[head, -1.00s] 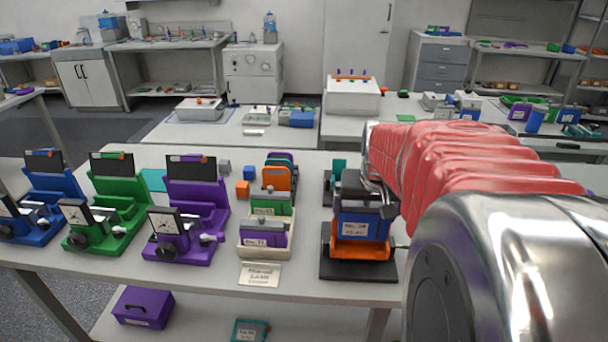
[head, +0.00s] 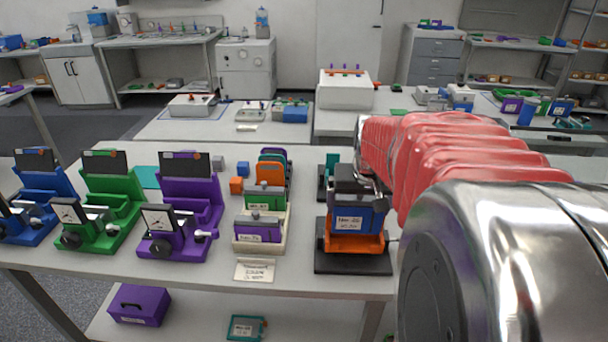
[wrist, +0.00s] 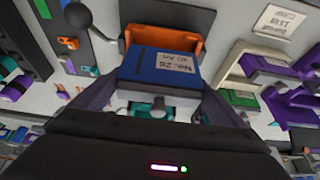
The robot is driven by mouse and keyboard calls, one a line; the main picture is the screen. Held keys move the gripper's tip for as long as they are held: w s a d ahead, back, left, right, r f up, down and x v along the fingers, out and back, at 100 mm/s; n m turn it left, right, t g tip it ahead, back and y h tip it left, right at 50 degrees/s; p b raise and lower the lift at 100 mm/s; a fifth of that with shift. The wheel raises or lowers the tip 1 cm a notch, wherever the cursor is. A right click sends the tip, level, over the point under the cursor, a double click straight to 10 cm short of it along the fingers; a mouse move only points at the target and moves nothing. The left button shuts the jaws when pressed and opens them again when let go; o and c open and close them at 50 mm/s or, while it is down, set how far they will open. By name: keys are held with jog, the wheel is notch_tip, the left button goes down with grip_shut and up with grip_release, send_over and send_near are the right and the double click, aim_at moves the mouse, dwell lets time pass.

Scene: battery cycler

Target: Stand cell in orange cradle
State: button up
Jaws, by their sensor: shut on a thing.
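The blue cell (head: 358,217) with a white label is held upright by my gripper (head: 358,185), just above or partly in the orange cradle (head: 356,243). The orange cradle sits on a dark base plate near the table's front edge. In the wrist view my gripper (wrist: 155,108) is shut on the blue cell (wrist: 160,68), and the orange cradle (wrist: 165,45) shows beyond it, with part of its inside visible. I cannot tell whether the cell touches the cradle floor.
A cream rack (head: 240,248) with purple, green and orange cells stands left of the cradle, a label plate (head: 254,270) before it. Purple (head: 185,215), green (head: 108,205) and blue (head: 38,205) testers stand further left. A teal-bearing stand (head: 326,182) is behind the cradle.

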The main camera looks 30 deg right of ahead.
jog(key=shift+f, duration=0.2)
jog(key=shift+f, duration=0.35)
jog(key=shift+f, duration=0.35)
jog(key=o, duration=1.2)
jog(key=shift+o, duration=0.5)
jog(key=shift+s+f, duration=0.1)
jog(key=shift+f, duration=0.1)
jog(key=shift+a, duration=0.1)
jog(key=v, duration=1.4)
jog(key=shift+w+r, duration=0.2)
jog(key=shift+r, duration=0.05)
